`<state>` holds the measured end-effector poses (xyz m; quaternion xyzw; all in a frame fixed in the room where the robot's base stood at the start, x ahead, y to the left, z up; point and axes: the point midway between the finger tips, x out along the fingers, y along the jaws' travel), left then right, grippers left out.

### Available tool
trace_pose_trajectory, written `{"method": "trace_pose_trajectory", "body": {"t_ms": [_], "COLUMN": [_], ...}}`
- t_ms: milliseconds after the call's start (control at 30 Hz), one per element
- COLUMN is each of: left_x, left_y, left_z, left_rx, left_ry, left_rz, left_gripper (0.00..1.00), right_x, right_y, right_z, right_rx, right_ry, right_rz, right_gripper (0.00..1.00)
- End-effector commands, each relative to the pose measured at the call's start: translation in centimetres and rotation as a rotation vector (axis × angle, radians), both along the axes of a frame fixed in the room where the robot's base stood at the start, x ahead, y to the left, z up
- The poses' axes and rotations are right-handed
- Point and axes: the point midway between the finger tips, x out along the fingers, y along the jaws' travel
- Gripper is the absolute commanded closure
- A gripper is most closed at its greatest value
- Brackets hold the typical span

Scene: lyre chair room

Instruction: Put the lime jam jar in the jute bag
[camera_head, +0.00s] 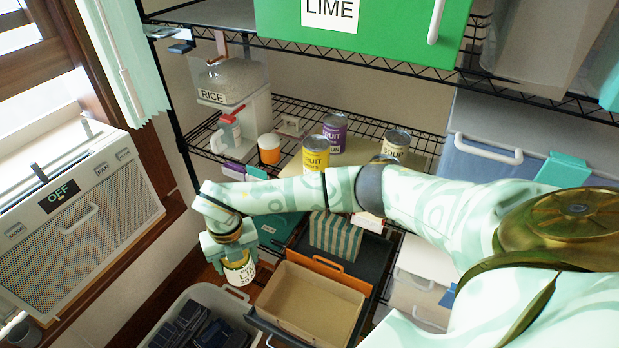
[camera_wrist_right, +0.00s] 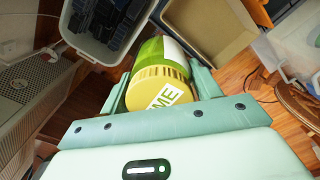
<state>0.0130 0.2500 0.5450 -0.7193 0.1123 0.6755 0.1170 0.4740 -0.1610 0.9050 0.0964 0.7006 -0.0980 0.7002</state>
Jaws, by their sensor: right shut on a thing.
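The lime jam jar (camera_head: 241,275) is held low at the left of the head view, with its label partly readable. In the right wrist view, the jar (camera_wrist_right: 160,90) has a yellow lid with a white label ending in "ME" and a green body. My right gripper (camera_head: 234,258) is shut on the jar, with a finger on each side. A tan open-topped container (camera_head: 312,304), which looks like the jute bag, stands low to the right of the jar, apart from it. It also shows at the top of the wrist view (camera_wrist_right: 205,32). Its visible inside looks empty. My left gripper is not in view.
A pale bin (camera_head: 213,293) with dark items stands beside the jar. A striped box (camera_head: 336,236) and an orange-edged drawer (camera_head: 318,264) lie behind the tan container. A wire shelf (camera_head: 290,108) holds cans and a rice container. An air conditioner (camera_head: 75,225) is at left.

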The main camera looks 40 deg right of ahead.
Motion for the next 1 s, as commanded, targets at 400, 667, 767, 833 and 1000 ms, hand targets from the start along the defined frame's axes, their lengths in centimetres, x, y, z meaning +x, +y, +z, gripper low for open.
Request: {"method": "trace_pose_trajectory", "body": {"t_ms": [400, 667, 767, 833, 1000], "left_x": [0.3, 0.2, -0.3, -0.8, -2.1], "left_y": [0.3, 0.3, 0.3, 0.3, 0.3], "left_z": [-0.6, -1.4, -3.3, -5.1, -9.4], "left_rx": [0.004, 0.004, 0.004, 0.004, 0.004], "left_ry": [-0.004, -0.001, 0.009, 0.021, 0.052], "left_rz": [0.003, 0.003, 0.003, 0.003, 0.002], "left_gripper": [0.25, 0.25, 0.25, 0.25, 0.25], "right_x": [-9.1, -12.1, -10.8, -9.4, -5.7], "right_y": [-13.6, -17.1, -16.7, -16.1, -14.6], "right_z": [-15.6, -19.0, -20.3, -21.3, -23.4], "right_rx": [-0.006, 0.001, 0.004, 0.003, 0.0], "right_ry": [0.001, -0.004, -0.004, -0.002, 0.0], "right_rz": [-1.349, -1.674, -1.692, -1.692, -1.689], "right_gripper": [0.74, 0.74, 0.74, 0.74, 0.74]}}
